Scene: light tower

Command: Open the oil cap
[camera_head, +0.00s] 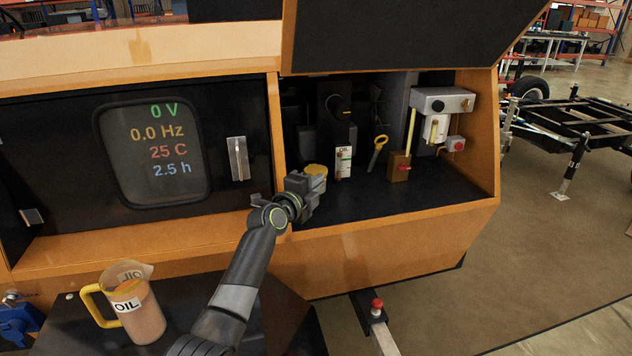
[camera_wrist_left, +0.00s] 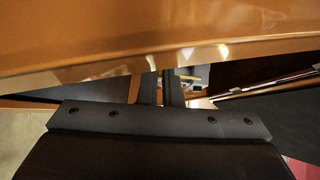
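A round yellow cap (camera_head: 316,170), which looks like the oil cap, shows at the front left of the open engine bay. My left gripper (camera_head: 312,186) is right at it, coming from the front left and overlapping its lower side. The fingers hide part of the cap and what is under it. In the left wrist view two dark fingers (camera_wrist_left: 161,88) stand close together with a narrow gap. An orange panel edge covers much of that view, and no cap can be made out between the fingers. My right gripper is not in view.
A white part labelled OIL (camera_head: 343,161), a yellow dipstick handle (camera_head: 379,143) and a brown block (camera_head: 398,167) stand right of the cap. A jug labelled OIL (camera_head: 137,309) stands lower left. The orange cabinet sill (camera_head: 400,228) runs below the bay.

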